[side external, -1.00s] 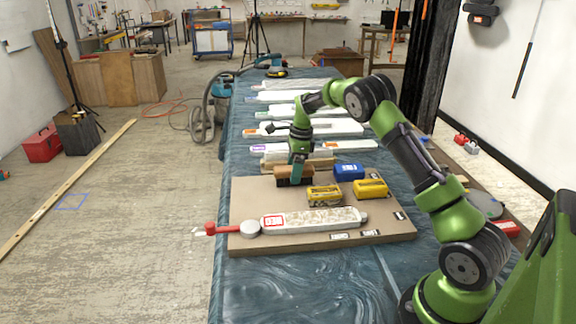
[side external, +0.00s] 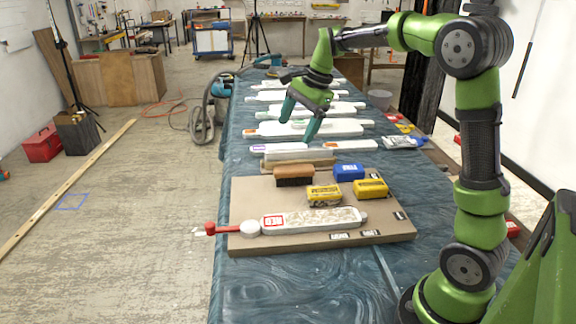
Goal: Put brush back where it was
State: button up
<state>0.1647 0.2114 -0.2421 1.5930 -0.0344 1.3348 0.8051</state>
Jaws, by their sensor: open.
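The brush (side external: 294,175), with a brown wooden back and dark bristles facing down, rests at the back left part of the brown board (side external: 245,200). My gripper (side external: 297,127) is open and empty. It is raised above and behind the brush, clear of it, with its green fingers spread apart and pointing down. Nothing hides the brush.
On the board are a blue block (side external: 349,172), two yellow blocks (side external: 324,195) (side external: 371,188) and a whitish relief piece (side external: 315,218). A red-handled tool (side external: 220,229) overhangs the left edge. Several white pieces (side external: 309,128) lie behind on the blue-covered table (side external: 300,290).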

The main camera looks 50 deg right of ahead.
jog(key=s+a+n+t, duration=0.1)
jog(key=s+a+n, duration=0.6)
jog(key=s, duration=0.3)
jog(key=s+a+n+t, duration=0.2)
jog(key=s+a+n, duration=0.5)
jog(key=s+n, duration=0.1)
jog(key=shift+s+a+f+t, duration=0.3)
jog(key=shift+s+a+f, duration=0.1)
jog(key=shift+s, duration=0.5)
